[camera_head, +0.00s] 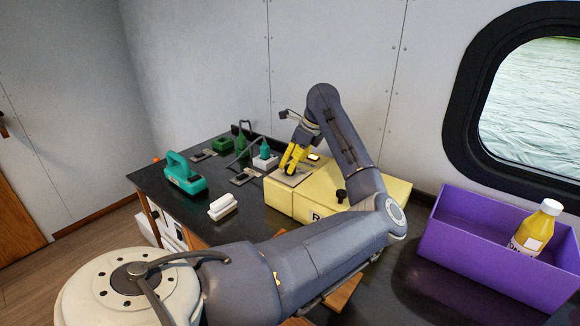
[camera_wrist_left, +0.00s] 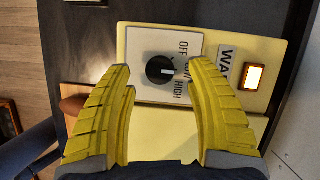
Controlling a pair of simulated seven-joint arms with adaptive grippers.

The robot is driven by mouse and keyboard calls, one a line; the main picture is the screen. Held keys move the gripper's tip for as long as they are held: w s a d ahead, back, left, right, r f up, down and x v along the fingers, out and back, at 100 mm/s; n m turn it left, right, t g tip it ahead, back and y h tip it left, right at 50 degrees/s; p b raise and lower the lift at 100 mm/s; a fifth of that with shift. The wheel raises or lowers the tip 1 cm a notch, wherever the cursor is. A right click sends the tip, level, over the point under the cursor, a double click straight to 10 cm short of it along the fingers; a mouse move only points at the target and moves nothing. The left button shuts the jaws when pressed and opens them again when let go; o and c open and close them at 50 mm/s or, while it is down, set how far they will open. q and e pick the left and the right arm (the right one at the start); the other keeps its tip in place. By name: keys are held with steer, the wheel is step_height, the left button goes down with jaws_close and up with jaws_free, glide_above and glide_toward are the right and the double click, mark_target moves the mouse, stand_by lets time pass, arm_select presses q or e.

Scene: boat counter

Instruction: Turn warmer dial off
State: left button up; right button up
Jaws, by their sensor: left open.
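The warmer dial (camera_wrist_left: 160,71) is a black round knob on a white plate (camera_wrist_left: 140,46) marked OFF, LOW and HIGH. Its white pointer faces right in the left wrist view, toward LOW. The yellow warmer box (camera_head: 320,192) stands on the counter in the head view. My left gripper (camera_head: 292,163) is over the plate end of the box, with its yellow fingers open. In the left wrist view, the fingertips (camera_wrist_left: 160,66) are on either side of the dial, with gaps to it. I cannot tell how far above the dial they are. The right gripper is not in view.
A lit lamp (camera_wrist_left: 254,77) is beside the dial plate. A teal-handled device (camera_head: 185,176), a white block (camera_head: 222,207) and a white unit with a teal top (camera_head: 265,160) are on the dark counter. A purple bin (camera_head: 490,247) holding a yellow bottle (camera_head: 537,228) stands at the right.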

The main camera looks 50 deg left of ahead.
arm_select(q)
steer(key=shift+x, duration=1.5)
steer(key=shift+c, duration=0.3)
jaws_close()
